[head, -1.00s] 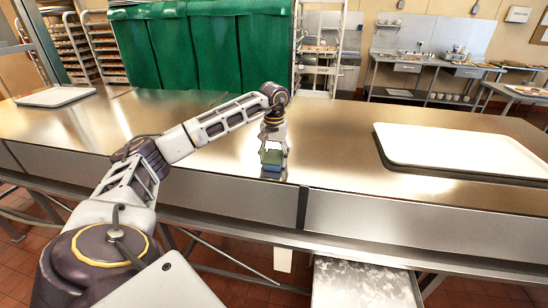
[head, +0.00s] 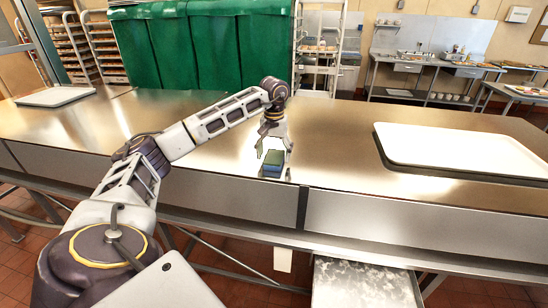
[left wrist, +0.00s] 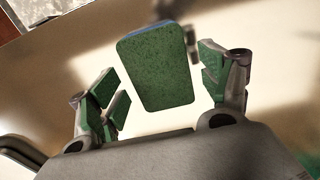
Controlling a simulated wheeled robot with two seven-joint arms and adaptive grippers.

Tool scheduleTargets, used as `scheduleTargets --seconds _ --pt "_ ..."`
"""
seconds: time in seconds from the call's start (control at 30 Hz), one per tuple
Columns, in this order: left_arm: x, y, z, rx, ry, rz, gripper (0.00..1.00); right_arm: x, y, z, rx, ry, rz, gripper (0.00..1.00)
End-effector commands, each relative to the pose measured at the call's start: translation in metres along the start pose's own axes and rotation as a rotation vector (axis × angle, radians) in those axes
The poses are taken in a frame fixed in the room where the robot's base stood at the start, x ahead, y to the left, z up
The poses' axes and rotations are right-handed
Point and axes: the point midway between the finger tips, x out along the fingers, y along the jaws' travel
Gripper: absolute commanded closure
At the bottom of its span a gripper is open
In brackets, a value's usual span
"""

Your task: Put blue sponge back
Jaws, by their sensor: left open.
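The sponge (head: 272,163), blue with a green face, rests on the steel counter near its front edge. In the left wrist view the sponge (left wrist: 157,70) shows its green scouring face, with a blue rim at the top and right. My left gripper (head: 275,148) is just above the sponge and open. In the left wrist view its green-padded fingers (left wrist: 162,92) stand to either side of the sponge, with a gap on both sides. My right gripper is not in view.
A large white tray (head: 450,148) lies on the counter at the right. A smaller tray (head: 55,96) lies at the far left. Green bins (head: 205,48) stand behind the counter. The steel counter (head: 335,135) between the sponge and white tray is clear.

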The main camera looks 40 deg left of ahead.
Motion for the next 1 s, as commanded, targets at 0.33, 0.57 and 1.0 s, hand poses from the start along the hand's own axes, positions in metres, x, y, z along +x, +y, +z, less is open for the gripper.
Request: scheduleTargets --seconds 0.33,0.57,1.0 --pt "-0.038 0.0 -0.001 -0.001 0.002 0.001 0.22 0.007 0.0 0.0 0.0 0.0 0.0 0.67" --pt "-0.063 0.001 0.0 0.0 0.001 0.002 0.22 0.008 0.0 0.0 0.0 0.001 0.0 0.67" --pt "-0.098 0.0 0.0 0.0 0.001 0.001 0.22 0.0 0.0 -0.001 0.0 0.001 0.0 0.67"
